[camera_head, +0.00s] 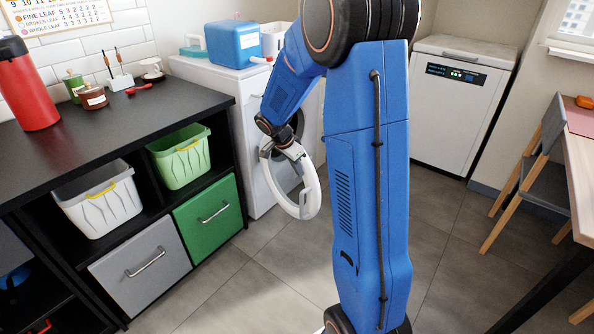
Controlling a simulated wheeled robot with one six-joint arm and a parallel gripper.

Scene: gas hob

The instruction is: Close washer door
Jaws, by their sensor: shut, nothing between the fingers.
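The white washer (241,116) stands against the back wall, left of centre. Its round door (309,196) is a pale ring swung out from the front, standing open. My gripper (289,148) is shut and empty at the upper part of the door ring. I cannot tell whether it touches the ring. My blue arm reaches down to it from above and hides the right part of the washer.
A black shelf unit (112,118) with bins and drawers stands close on the left. A blue container (234,45) stands on the washer. A white appliance (460,110) stands at the back right. A table (579,165) and chair are at right. Tiled floor (262,262) is clear.

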